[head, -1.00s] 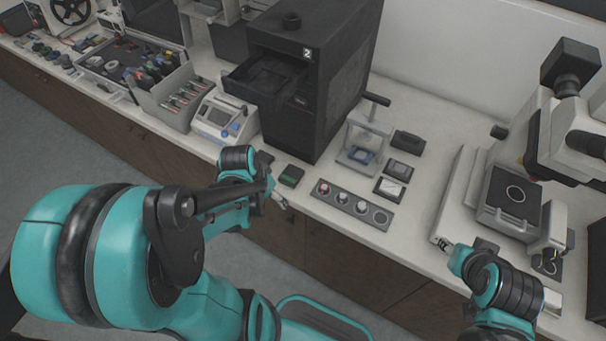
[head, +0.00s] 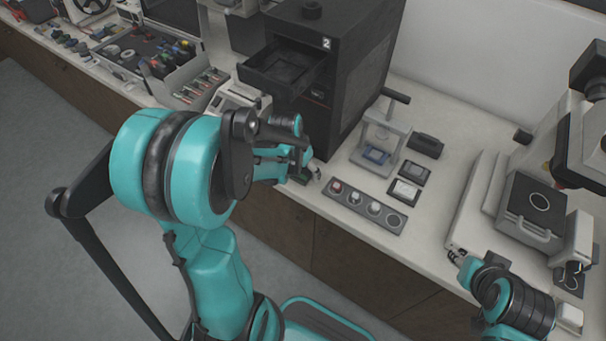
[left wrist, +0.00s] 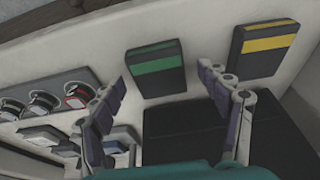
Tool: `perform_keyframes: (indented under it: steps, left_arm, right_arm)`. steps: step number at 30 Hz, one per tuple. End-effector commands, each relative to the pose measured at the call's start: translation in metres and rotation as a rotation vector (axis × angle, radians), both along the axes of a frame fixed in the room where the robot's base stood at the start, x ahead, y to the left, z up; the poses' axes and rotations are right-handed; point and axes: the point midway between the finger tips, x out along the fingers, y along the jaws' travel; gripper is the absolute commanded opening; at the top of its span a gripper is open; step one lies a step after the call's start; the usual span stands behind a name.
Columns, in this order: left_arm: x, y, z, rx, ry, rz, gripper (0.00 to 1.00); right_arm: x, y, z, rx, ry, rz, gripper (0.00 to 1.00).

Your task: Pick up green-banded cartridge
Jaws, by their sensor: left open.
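The green-banded cartridge (left wrist: 156,68) is a dark block with a green stripe, lying on the white counter in the left wrist view. My left gripper (left wrist: 162,76) is open, with its two fingers to either side of the cartridge's near end and nothing between them that I can see held. In the head view my left gripper (head: 306,166) is low over the counter edge and largely hides the cartridge. A yellow-banded cartridge (left wrist: 264,45) lies to the right of the green one. My right gripper (head: 458,257) is by the counter at right, its fingers too small to read.
A grey strip (head: 340,200) with several round pieces lies right of my left gripper. A tall black machine marked 2 (head: 345,75) rises behind my left gripper. Dark pads (head: 404,190) lie near the press.

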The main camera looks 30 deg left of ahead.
Motion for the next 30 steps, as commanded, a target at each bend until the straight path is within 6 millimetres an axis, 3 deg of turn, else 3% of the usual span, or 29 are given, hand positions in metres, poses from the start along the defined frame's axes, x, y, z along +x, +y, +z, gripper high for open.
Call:
perform_keyframes:
  steps: [6, 12, 13, 23, 28, 30]
  left_arm:
    - [0.0, 0.0, 0.0, 0.0, 0.0, 0.0, 0.76]
    - [0.0, 0.0, 0.0, 0.0, 0.0, 0.0, 0.23]
    - [0.0, 0.0, 0.0, 0.0, 0.0, 0.0, 0.21]
    - [0.0, 0.0, 0.002, 0.0, 0.0, 0.0, 0.21]
    - [0.0, 0.0, 0.017, 0.0, 0.0, 0.0, 0.21]
    - [-0.01, 0.001, 0.017, -0.001, 0.0, 0.002, 0.21]
  right_arm:
    - [0.0, 0.0, 0.001, 0.0, 0.0, 0.0, 0.4]
    - [0.0, 0.0, 0.001, 0.0, 0.0, 0.0, 0.4]
    - [0.0, 0.0, 0.001, 0.0, 0.0, 0.0, 0.4]
    - [0.0, 0.0, 0.002, 0.0, 0.0, 0.0, 0.4]
    - [0.0, 0.0, 0.012, 0.0, 0.0, 0.0, 0.4]
    - [0.0, 0.0, 0.013, 0.0, 0.0, 0.0, 0.4]
